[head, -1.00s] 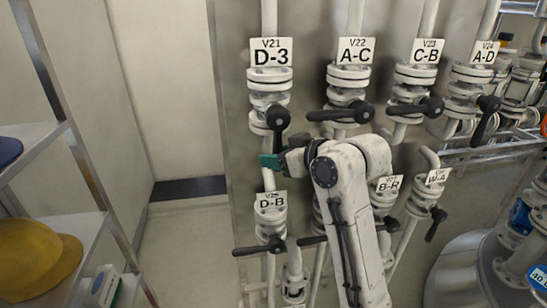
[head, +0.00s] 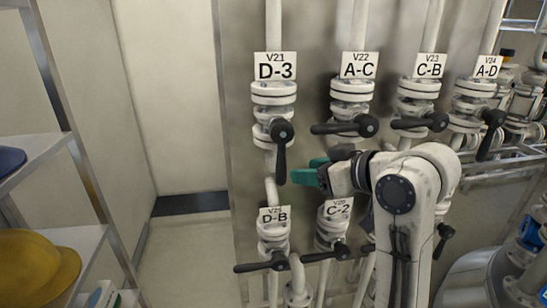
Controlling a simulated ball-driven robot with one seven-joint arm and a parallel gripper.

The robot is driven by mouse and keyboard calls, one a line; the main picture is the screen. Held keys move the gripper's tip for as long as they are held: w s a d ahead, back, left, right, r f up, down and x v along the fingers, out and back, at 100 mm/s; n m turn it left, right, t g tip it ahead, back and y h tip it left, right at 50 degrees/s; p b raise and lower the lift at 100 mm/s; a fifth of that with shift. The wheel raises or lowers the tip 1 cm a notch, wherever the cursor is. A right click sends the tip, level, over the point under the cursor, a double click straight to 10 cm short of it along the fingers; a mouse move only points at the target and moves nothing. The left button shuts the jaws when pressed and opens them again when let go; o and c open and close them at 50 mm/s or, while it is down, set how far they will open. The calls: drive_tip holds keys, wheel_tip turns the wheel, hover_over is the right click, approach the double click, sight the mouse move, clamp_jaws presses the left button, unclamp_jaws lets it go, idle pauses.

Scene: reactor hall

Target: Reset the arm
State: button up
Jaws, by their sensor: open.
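My gripper (head: 305,171) has teal fingers and is open and empty. It points left in the head view, just below and right of the black lever (head: 281,150) of the valve labelled D-3 (head: 275,66). That lever hangs straight down along its white pipe. I see a small space between the lever and the fingers, but cannot tell the depth between them. My white arm (head: 398,200) rises from the bottom edge, folded at its elbow, and hides part of the lower valves.
Valves A-C (head: 359,66), C-B (head: 429,66) and A-D (head: 487,67) stand to the right. Valves D-B (head: 274,216) and C-2 (head: 338,209) are below, their levers roughly horizontal. A shelf with a yellow helmet (head: 38,262) stands at the left. Floor between shelf and panel is clear.

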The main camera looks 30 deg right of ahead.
drive_tip(key=s+a+f+m+g+h, duration=0.1)
drive_tip(key=s+a+f+g, duration=0.3)
drive_tip(key=f, duration=0.8)
drive_tip(key=s+d+f+m+g, duration=0.1)
drive_tip(key=s+f+m+g, duration=0.1)
drive_tip(key=s+f, duration=0.65)
drive_tip(key=s+f+g+h, duration=0.2)
drive_tip(key=s+f+g, duration=0.4)
drive_tip(key=s+f, duration=1.2)
drive_tip(key=shift+s+m+h, duration=0.3)
drive_tip(key=shift+s+m, duration=0.1)
drive_tip(key=shift+s, duration=0.45)
drive_tip(key=shift+r, duration=0.1)
drive_tip(key=shift+c, duration=0.2)
drive_tip(key=shift+c, duration=0.4)
